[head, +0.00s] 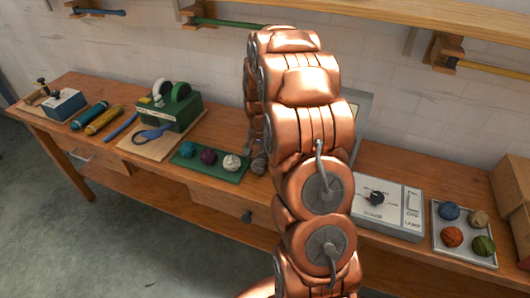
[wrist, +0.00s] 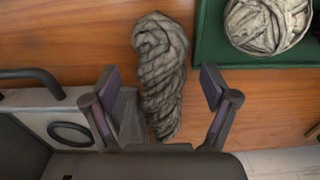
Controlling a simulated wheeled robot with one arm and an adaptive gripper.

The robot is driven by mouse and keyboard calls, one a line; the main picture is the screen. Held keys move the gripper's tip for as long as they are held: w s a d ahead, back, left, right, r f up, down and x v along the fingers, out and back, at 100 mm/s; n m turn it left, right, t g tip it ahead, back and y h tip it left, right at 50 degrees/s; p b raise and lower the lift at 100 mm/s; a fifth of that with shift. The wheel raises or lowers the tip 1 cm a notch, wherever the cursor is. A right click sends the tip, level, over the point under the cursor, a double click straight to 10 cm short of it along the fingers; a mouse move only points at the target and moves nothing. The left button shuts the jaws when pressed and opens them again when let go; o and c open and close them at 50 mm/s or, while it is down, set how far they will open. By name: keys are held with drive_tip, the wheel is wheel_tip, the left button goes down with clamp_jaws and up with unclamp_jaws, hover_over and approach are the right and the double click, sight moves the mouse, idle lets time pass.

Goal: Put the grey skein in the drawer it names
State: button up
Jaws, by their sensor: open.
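The grey skein (wrist: 160,60) is a twisted hank lying on the wooden table in the wrist view. In the head view the grey skein (head: 259,164) shows just left of my copper arm, at the right end of the green mat (head: 238,177). My gripper (wrist: 160,78) is open, with one finger on each side of the skein's lower part and visible gaps between. The gripper is hidden behind my arm in the head view. A drawer front with a bar handle (head: 83,158) is at the left, and another with a dark knob (head: 247,216) is nearer the middle. Both look shut; no labels are readable.
Teal, purple and pale balls (head: 232,163) sit on the green mat. A grey box with a dial (head: 388,207) and a tray of several balls (head: 465,257) stand at the right. A metal thing with a dark handle (wrist: 40,77) is close left of the gripper.

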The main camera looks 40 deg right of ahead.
drive_tip(key=c, duration=1.3)
drive_tip(key=shift+c, duration=0.2)
drive_tip(key=shift+r+b, duration=0.15)
drive_tip(key=shift+b, duration=0.15)
